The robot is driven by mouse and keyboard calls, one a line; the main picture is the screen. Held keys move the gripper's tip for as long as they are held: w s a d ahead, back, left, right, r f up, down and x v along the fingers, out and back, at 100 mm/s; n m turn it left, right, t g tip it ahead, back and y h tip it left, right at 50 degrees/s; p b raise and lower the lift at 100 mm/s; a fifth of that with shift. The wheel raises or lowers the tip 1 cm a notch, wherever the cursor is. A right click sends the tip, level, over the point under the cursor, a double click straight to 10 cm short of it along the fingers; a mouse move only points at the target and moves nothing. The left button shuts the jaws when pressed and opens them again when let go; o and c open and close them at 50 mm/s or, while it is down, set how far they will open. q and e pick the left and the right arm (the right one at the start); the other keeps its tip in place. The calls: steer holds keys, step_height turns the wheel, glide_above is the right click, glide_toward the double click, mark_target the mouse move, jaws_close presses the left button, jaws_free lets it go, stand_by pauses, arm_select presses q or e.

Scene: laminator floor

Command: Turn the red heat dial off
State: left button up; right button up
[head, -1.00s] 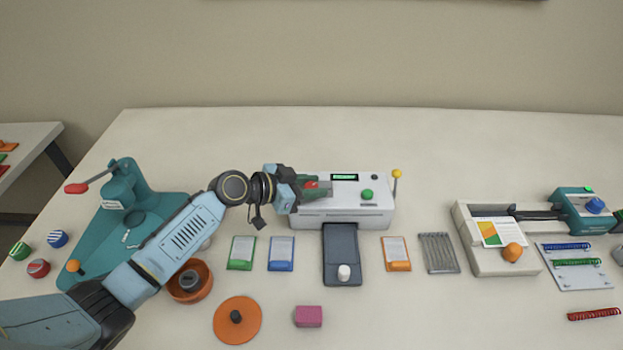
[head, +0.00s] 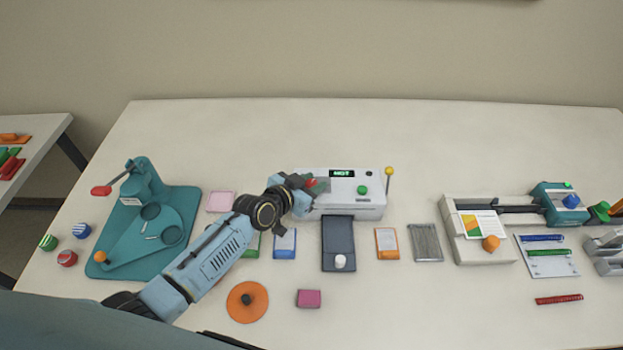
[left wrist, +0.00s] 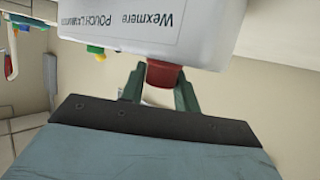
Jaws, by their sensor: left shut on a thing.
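The white laminator (head: 350,207) stands at the middle of the table, and its lettered white body (left wrist: 160,25) fills the top of the left wrist view. The red heat dial (head: 311,183) is at the left of its top. In the left wrist view the dial (left wrist: 163,75) sits between my two green fingers. My left gripper (head: 313,186) is shut on the dial, which it partly hides in the head view. The display (head: 342,173) reads HOT. The dial's marking is too small to tell. My right gripper is not in view.
A green button (head: 362,190) and a yellow-tipped lever (head: 389,171) are right of the dial. A dark tray (head: 338,235) lies in front of the laminator. A teal press (head: 150,230) stands at left and a trimmer (head: 480,248) at right. The table behind is clear.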

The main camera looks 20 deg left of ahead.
arm_select(q)
steer(key=o, duration=1)
steer(key=p+v, duration=0.1)
steer(key=v, duration=1.2)
steer(key=shift+s+a, duration=0.1)
steer(key=shift+s, duration=0.15)
